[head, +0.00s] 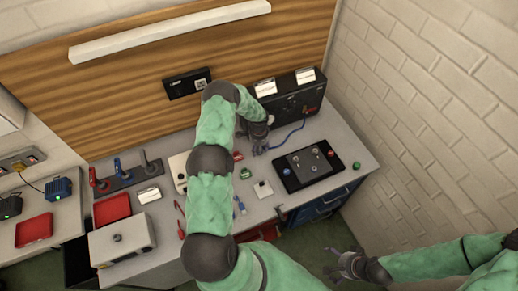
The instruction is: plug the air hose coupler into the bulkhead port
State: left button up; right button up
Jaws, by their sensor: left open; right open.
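A black box (284,97) stands at the back right of the bench, against the wooden wall; its front holds small fittings, too small to tell which is the bulkhead port. A thin blue air hose (293,132) runs from the box's right side down and left toward my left gripper. The coupler at its end is too small to make out clearly. My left gripper (257,146) is open, just in front of the box near the hose's left end. I cannot tell if it touches the hose. My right gripper (344,264) is open and empty, off the bench's front right.
A black plate with round fittings (291,179) lies right of centre. Red trays (111,209), a grey box (122,240) and a tool rack (127,178) are at left. My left arm crosses the bench and hides its middle. A brick wall (435,110) closes the right side.

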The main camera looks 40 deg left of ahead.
pick_arm(q)
grip_shut()
jog(key=shift+r, duration=0.15)
jog(key=shift+r+p, duration=0.85)
jog(key=shift+r, duration=2)
jog(key=shift+d, duration=0.1)
